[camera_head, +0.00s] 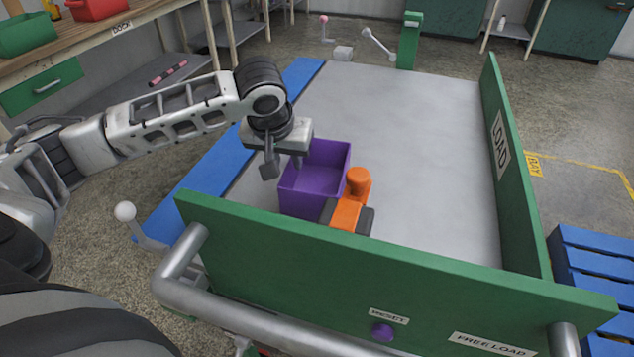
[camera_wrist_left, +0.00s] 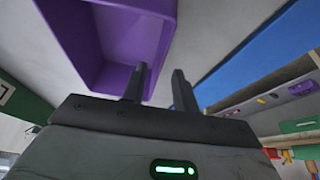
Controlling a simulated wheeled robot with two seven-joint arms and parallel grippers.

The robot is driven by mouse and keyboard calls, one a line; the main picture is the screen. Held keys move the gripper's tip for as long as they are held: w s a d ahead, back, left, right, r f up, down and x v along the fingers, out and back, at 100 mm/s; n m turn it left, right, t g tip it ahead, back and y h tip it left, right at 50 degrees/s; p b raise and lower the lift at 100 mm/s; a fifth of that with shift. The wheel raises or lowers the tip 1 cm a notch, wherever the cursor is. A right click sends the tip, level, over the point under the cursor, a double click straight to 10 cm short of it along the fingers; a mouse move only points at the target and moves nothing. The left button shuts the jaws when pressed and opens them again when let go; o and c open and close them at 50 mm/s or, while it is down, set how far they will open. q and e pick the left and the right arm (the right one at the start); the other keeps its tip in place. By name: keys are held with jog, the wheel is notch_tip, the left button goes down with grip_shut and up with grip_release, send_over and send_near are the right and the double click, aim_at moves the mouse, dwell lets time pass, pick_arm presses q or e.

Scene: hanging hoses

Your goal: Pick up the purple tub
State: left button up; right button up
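The purple tub (camera_head: 322,178) is an open, empty-looking box standing upright on the grey bed of a green-ended cart. My left gripper (camera_head: 284,165) points down at the tub's left wall. Its fingers are apart, one on the tub's side and one outside to the left. In the left wrist view, the fingers (camera_wrist_left: 160,83) straddle the wall of the tub (camera_wrist_left: 125,45) with a gap between them. I cannot tell whether either finger touches the wall. My right gripper is not in view.
An orange object with dark parts (camera_head: 351,204) stands close against the tub's right front. The cart's green front board (camera_head: 330,258) rises before the tub, and another green board (camera_head: 505,160) bounds the right. The grey bed (camera_head: 420,150) behind and right is clear.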

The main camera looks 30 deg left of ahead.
aim_at(289, 161)
pick_arm(q)
jog(key=x, duration=0.4)
jog(key=shift+w+f, duration=0.1)
jog(key=shift+w, duration=0.1)
grip_shut()
